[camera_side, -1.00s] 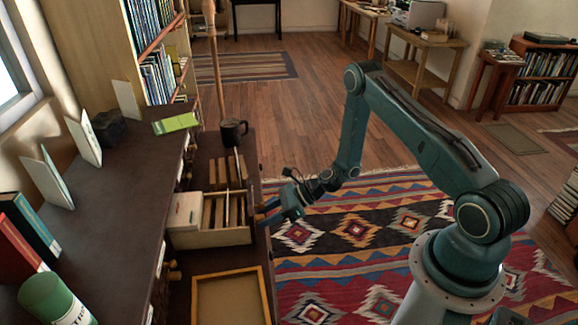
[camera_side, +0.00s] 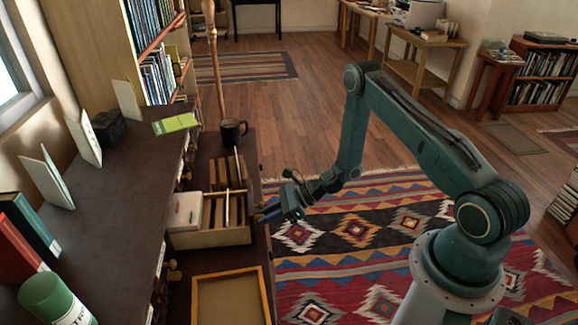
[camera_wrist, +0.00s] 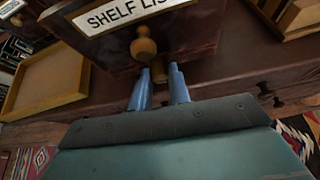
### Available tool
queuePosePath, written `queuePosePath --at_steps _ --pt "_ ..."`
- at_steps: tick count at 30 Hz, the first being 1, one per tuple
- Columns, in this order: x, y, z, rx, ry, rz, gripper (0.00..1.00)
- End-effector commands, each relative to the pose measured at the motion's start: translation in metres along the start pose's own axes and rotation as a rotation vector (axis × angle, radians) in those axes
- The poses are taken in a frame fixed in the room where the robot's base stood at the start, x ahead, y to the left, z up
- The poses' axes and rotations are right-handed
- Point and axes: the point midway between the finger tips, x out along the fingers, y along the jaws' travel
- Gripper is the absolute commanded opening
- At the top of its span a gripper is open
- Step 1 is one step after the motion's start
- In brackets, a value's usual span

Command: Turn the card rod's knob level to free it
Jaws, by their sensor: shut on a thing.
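The wooden card drawer (camera_side: 212,238) stands on the dark cabinet top in the side view, with white cards (camera_side: 184,210) at its left. In the wrist view its dark front (camera_wrist: 195,45) carries a "SHELF LIS…" label (camera_wrist: 125,12) and a round wooden pull (camera_wrist: 144,46). Below the pull, the small rod knob (camera_wrist: 158,70) sits between my gripper's two blue fingers (camera_wrist: 159,88). My gripper is shut on this knob, and the fingers partly hide it, so I cannot tell its angle. In the side view my gripper (camera_side: 265,213) meets the drawer's right end.
An empty wooden tray (camera_side: 232,272) lies in front of the drawer. A dark mug (camera_side: 233,132) stands behind it. A green bottle (camera_side: 58,298) and upright books (camera_side: 28,230) stand on the left shelf top. Rug-covered floor is open to the right.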

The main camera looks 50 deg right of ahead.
Motion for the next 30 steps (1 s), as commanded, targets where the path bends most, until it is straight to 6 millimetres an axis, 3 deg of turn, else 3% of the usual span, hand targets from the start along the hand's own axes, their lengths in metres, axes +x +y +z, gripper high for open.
queuePosePath --at_steps 10,20,21,24,30 --pt "0.0001 0.0022 0.0001 -0.179 -0.001 -0.097 0.00" --pt "0.0000 0.0019 0.0001 -0.206 0.000 -0.112 0.00" --pt "0.0000 0.0019 0.0001 -0.206 0.000 -0.112 0.26" --pt "0.0000 0.0019 0.0000 -0.205 0.000 -0.112 0.44" --pt "0.0000 0.0019 0.0000 -0.205 0.000 -0.112 0.44"
